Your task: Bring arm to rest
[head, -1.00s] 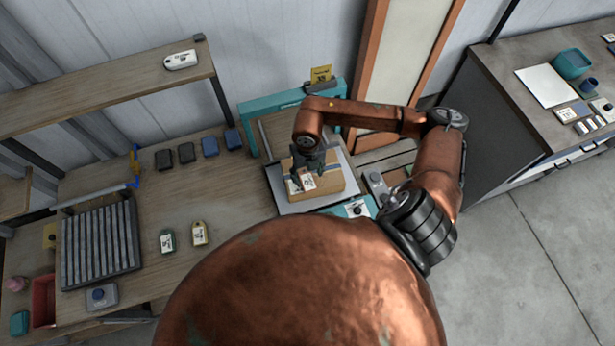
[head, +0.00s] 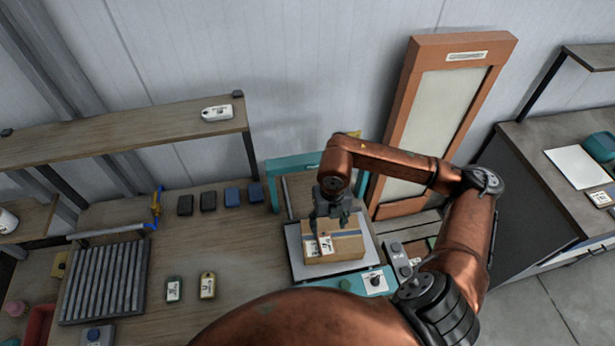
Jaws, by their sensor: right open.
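My right arm reaches in from the right side of the head view, bent high at the elbow. My right gripper (head: 328,232) points down and is open, over the left part of a cardboard box (head: 347,246). The box has a blue stripe and white labels (head: 319,246) near the gripper's fingertips. I cannot tell whether the fingertips touch it. The box sits on a pale plate (head: 297,261) within a teal-framed station (head: 283,165). My left gripper is out of view.
A wooden shelf (head: 120,140) stands at the back left. An orange-framed panel (head: 408,125) stands behind my arm. A dark cabinet (head: 520,205) is at right.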

